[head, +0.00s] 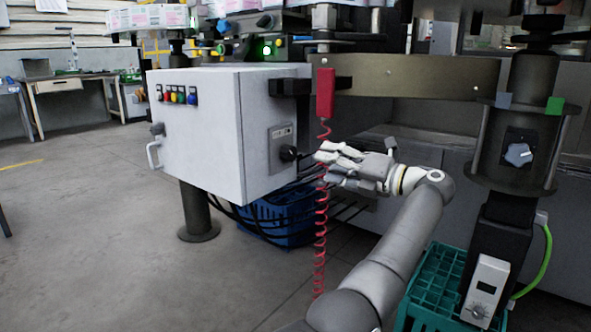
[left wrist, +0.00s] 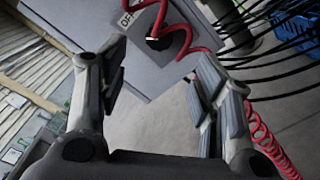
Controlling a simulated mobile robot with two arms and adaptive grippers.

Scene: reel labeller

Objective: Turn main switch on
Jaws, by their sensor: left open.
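The main switch (head: 287,153) is a black rotary knob on a grey plate on the right side of a light grey control cabinet (head: 205,115). My left gripper (head: 318,163) is open, just right of the knob, its fingers pointing at it. In the left wrist view the knob (left wrist: 165,40) shows ahead, between and beyond the open fingertips (left wrist: 160,85). Lettering that looks like "OFF" is beside it, partly cut off. A red coiled cord (left wrist: 178,12) crosses in front of the switch plate. My right gripper is not in view.
The red cord (head: 321,220) hangs from a red handle (head: 325,93) close to my left fingers. Black cables and a blue crate (head: 275,222) are below the cabinet. A green crate (head: 432,290) stands at the lower right. The floor at left is clear.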

